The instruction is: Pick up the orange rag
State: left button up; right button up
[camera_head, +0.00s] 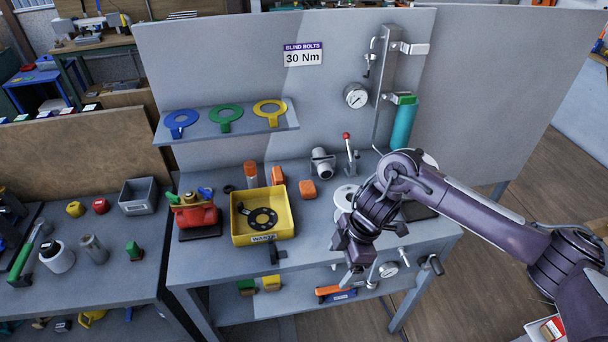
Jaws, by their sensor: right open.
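Two small orange pieces lie on the grey workbench behind the yellow tray: an orange block-like piece (308,189) and a smaller orange piece (278,175) to its left. I cannot tell for sure which is the orange rag; neither shows clear cloth folds. My right gripper (346,262) is open at the bench's front edge, in front of and to the right of both pieces, apart from them. My right arm comes in from the right and covers part of the bench. My left gripper is not in view.
The yellow waste tray (241,240) holds a dark ring. Left of it is a red valve body (195,217). An upright orange cylinder (250,174), a grey fitting (323,164) and a red-tipped lever (349,152) stand behind. A teal cylinder (403,125) hangs on the back panel.

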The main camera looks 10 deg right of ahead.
aim_at(307, 187)
jog(key=i, duration=1.05)
